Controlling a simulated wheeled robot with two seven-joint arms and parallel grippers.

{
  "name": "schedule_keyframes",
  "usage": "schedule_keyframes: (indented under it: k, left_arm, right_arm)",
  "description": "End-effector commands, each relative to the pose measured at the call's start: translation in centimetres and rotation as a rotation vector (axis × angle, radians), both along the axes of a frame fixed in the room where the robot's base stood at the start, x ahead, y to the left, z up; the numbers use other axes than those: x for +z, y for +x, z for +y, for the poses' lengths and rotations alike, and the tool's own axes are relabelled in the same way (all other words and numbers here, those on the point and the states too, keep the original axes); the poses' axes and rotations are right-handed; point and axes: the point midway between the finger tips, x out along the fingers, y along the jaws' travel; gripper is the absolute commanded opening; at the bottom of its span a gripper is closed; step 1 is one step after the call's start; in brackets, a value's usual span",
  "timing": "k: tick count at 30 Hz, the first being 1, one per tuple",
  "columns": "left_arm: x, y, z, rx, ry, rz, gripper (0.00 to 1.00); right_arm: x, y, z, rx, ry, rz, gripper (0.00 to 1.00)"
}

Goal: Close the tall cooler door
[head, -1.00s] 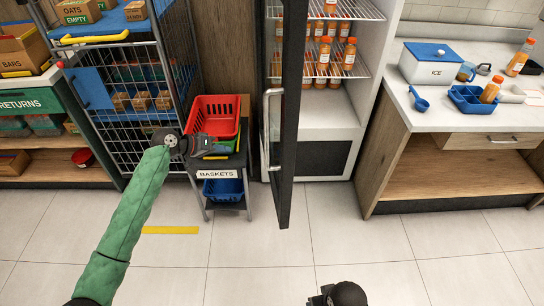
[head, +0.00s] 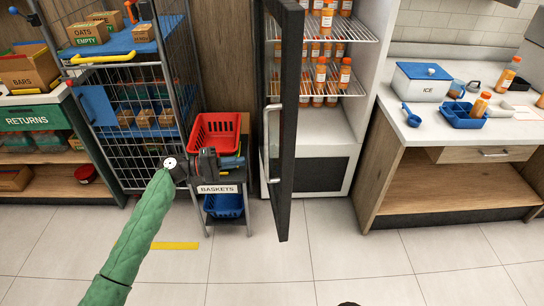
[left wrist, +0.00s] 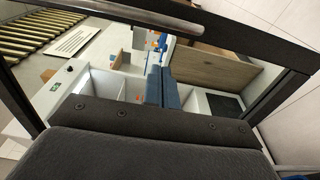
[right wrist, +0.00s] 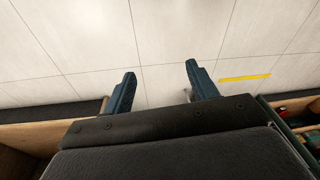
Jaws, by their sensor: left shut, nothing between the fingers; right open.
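The tall cooler (head: 366,100) stands at the centre with its door (head: 288,120) swung wide open. The door shows nearly edge-on in the head view, with a pale vertical handle (head: 268,130) on its left face. My left gripper (head: 208,160) is left of the door, in front of the basket stand and apart from the handle. In the left wrist view its fingers (left wrist: 162,88) are together and empty, with the dark door frame (left wrist: 180,20) and handle (left wrist: 150,12) across the top. My right gripper (right wrist: 160,85) is open and empty above the floor.
The basket stand (head: 220,188) with a red basket (head: 214,135) is close beside my left gripper. A wire cart (head: 140,120) stands further left. A counter (head: 450,135) with an ice box is right of the cooler. The floor (head: 340,255) ahead is clear.

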Motion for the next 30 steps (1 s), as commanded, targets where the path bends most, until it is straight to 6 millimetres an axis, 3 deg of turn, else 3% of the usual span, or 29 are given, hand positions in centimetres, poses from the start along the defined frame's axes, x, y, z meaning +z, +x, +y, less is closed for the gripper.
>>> schedule_keyframes:
  k: [14,30]
  left_arm:
    - [0.2,0.8,-5.3,0.000,0.000,0.001,0.00]
    - [0.2,1.5,-10.0,0.000,0.001,0.000,0.00]
  right_arm:
    - [-8.3,0.8,0.0,0.001,-0.013,0.008,0.58]
    - [-17.5,-0.4,-0.8,-0.001,-0.028,0.015,0.58]
